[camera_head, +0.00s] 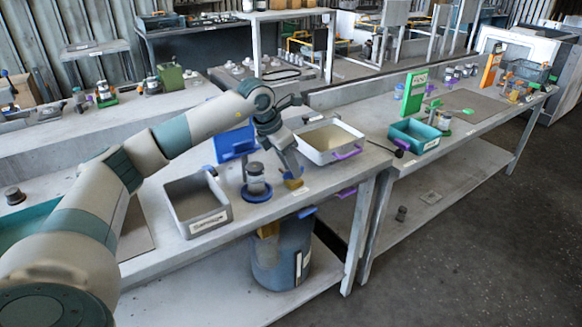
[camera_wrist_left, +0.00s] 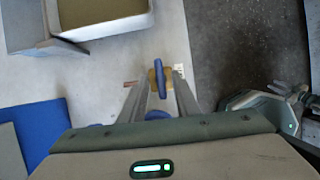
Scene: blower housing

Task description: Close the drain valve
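The drain valve (camera_head: 293,182) is a small yellow-brass body near the front edge of the workbench. In the left wrist view its blue handle (camera_wrist_left: 159,74) stands upright in the picture, with yellow showing beside it. My left gripper (camera_head: 291,168) reaches down to the valve from above. In the left wrist view the two fingers of my left gripper (camera_wrist_left: 161,84) are apart, one on each side of the handle. I cannot tell whether they touch it. What looks like my right gripper (camera_wrist_left: 272,106) shows over the floor; its finger state is unclear.
A grey open bin (camera_head: 198,205) and a blue-based metal fitting (camera_head: 256,182) stand left of the valve. A white tray (camera_head: 331,139) stands behind it. A blue bucket (camera_head: 281,262) is on the lower shelf below.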

